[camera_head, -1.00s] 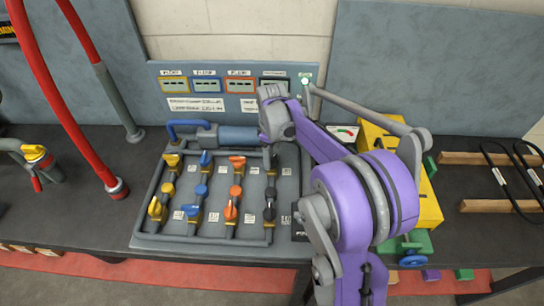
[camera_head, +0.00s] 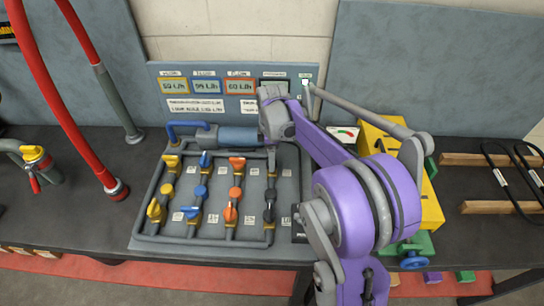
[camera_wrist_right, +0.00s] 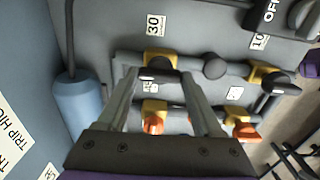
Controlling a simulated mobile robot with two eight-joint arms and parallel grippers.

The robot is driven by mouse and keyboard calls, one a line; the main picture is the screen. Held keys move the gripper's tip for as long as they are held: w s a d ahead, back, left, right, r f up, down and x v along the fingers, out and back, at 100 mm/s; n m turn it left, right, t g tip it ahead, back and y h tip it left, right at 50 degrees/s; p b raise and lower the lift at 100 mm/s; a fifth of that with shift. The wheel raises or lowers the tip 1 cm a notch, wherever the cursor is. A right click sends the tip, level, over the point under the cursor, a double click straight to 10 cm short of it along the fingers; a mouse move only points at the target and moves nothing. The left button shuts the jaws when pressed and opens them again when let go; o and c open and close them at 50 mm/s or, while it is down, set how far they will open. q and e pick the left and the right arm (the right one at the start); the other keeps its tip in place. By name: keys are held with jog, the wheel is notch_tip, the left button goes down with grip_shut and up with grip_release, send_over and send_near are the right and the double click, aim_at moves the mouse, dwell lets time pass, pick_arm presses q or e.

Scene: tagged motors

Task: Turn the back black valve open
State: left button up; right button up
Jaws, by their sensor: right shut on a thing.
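The back black valve is in the right wrist view, a black handle (camera_wrist_right: 155,74) on a yellow body by the "30" label, between the fingertips of my right gripper (camera_wrist_right: 158,84). The gripper is shut on this handle. In the head view, the right gripper (camera_head: 271,156) reaches down at the back end of the rightmost valve column and hides most of that valve. The front black valve (camera_head: 269,213) is in the same column, nearer the front. The handle's exact angle is hard to tell. My left gripper is not in view.
Yellow, blue and orange valves (camera_head: 236,163) stand left of the gripper on the grey board (camera_head: 185,243). A blue cylinder (camera_wrist_right: 88,108) lies behind. The display panel (camera_head: 154,102) stands at the back. A yellow box (camera_head: 430,211) sits to the right.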

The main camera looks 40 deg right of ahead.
jog(key=o, duration=1.4)
jog(key=shift+c, duration=0.2)
notch_tip(320, 180, up, 11)
jog(key=shift+p, duration=0.35)
jog(key=shift+f, duration=0.1)
